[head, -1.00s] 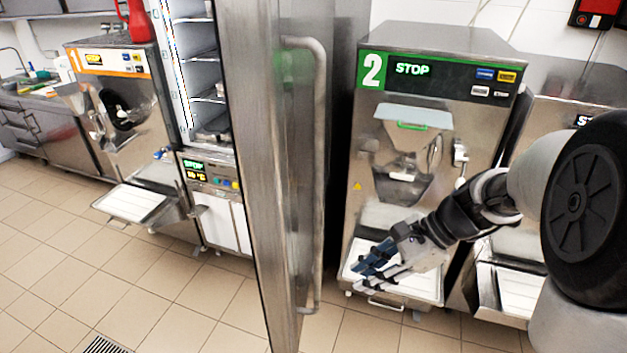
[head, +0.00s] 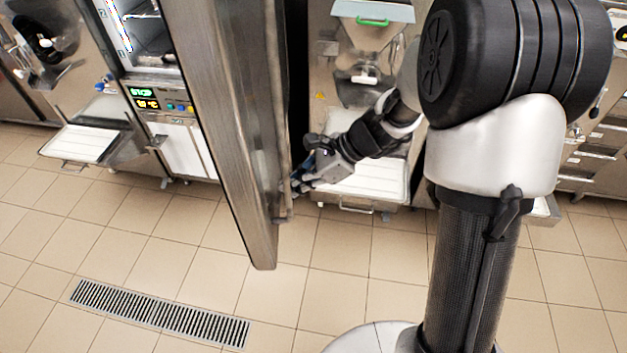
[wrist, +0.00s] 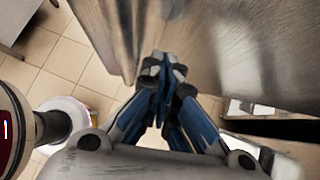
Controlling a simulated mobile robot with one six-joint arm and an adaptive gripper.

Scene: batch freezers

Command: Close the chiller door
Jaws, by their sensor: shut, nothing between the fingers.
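The steel chiller door (head: 215,110) stands wide open, swung out toward me, and its edge runs down the middle of the head view. The chiller (head: 150,50) behind it shows its lit interior and a control panel below. My gripper (head: 292,185) is at the lower part of the door, on its right side by the handle's lower end. In the wrist view the fingertips (wrist: 163,65) are together and close against the door's steel face (wrist: 225,45). Nothing shows between them. I cannot tell whether they touch the door.
A batch freezer (head: 365,60) with a white drip tray (head: 370,180) stands right of the door. Another machine with a tray (head: 80,143) stands at the left. The tiled floor is clear in front, with a drain grate (head: 160,313) set in it.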

